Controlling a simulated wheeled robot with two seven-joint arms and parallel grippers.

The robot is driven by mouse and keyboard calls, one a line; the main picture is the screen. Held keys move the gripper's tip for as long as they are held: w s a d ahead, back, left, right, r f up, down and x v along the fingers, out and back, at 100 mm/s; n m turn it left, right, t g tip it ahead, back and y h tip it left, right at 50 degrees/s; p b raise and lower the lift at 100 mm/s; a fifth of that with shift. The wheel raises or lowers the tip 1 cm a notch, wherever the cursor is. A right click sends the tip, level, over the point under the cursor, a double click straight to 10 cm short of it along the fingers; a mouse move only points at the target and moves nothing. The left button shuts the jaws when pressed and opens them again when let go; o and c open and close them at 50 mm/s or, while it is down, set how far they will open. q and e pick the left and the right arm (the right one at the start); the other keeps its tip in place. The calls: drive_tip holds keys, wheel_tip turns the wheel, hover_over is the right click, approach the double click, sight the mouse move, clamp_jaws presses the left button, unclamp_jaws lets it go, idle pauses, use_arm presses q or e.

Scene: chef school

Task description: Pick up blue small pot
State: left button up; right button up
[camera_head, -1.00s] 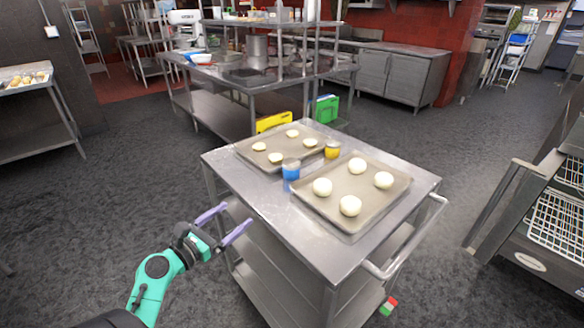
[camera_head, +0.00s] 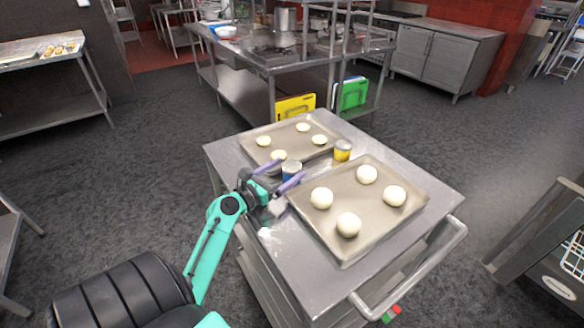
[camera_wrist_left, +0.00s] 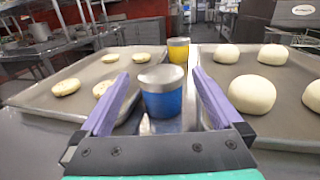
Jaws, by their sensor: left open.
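The small blue pot (camera_head: 291,168) has a grey lid and stands upright on the steel cart (camera_head: 300,275), in the gap between two baking trays. In the left wrist view the blue pot (camera_wrist_left: 162,92) stands ahead, between the two purple fingers. My left gripper (camera_head: 280,173) is open around the near side of the pot; I cannot tell whether a finger touches it. In the left wrist view the open gripper (camera_wrist_left: 158,105) is empty. The pot's lower part is partly hidden by the fingers in the head view. My right gripper is not in view.
A yellow pot (camera_head: 342,150) stands just beyond the blue one. The right tray (camera_head: 345,255) holds several round dough balls and the far-left tray (camera_head: 290,130) holds several flatter pieces. Both trays flank the gap closely. A steel worktable (camera_head: 240,45) stands behind.

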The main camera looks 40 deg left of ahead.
sight(298, 162)
use_arm(q)
drive_tip(key=w, duration=0.2)
drive_tip(key=w+p, duration=0.1)
drive_tip(key=w, duration=0.1)
drive_tip(key=shift+w+d+r, duration=0.15)
drive_tip(key=shift+w+r, duration=0.05)
drive_tip(key=shift+w, duration=0.2)
drive_tip(key=shift+w+f, duration=0.15)
drive_tip(key=shift+w, duration=0.3)
drive_tip(key=c, duration=1.5)
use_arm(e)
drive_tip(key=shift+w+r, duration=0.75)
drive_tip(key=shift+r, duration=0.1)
